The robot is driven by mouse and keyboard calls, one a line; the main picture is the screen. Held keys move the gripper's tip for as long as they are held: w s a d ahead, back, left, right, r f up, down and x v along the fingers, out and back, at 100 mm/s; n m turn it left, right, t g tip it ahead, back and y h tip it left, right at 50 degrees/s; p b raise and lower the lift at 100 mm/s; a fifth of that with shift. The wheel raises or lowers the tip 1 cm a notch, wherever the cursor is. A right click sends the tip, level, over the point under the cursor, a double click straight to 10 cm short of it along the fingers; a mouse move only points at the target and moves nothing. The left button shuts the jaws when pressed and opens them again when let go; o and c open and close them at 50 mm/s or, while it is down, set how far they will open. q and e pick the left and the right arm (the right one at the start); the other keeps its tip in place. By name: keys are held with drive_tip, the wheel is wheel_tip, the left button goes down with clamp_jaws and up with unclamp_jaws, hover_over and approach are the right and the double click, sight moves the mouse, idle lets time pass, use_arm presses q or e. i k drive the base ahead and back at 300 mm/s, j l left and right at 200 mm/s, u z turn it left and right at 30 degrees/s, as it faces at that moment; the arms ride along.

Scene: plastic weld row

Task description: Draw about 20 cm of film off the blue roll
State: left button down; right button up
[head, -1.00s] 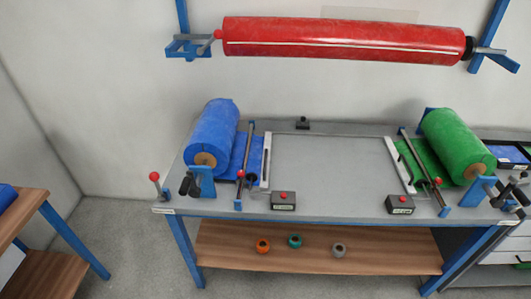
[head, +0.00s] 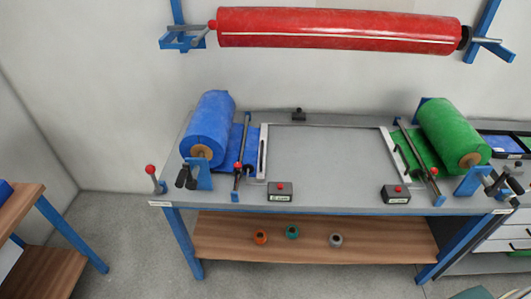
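The blue roll (head: 211,122) lies on its stand at the left end of the grey bench. Its brown core (head: 201,152) faces me. A short width of blue film (head: 252,147) lies flat on the bench to the right of the roll. It passes a slim bar with a red knob (head: 238,166) and shows up to a pale slotted rail (head: 262,155). Whether the film goes under or over the bar is too small to tell. Black handles (head: 186,179) sit by the blue roll's stand. Neither of my grippers is in view.
A green roll (head: 447,130) with green film stands at the bench's right end. A large red roll (head: 340,30) hangs on the wall above. Two dark boxes with red buttons (head: 280,191) (head: 396,193) stand at the front edge. The bench's middle (head: 330,155) is clear.

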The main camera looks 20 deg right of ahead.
sight(261, 171)
drive_tip(key=i+l+z, duration=0.15)
drive_tip(key=i+l, duration=0.55)
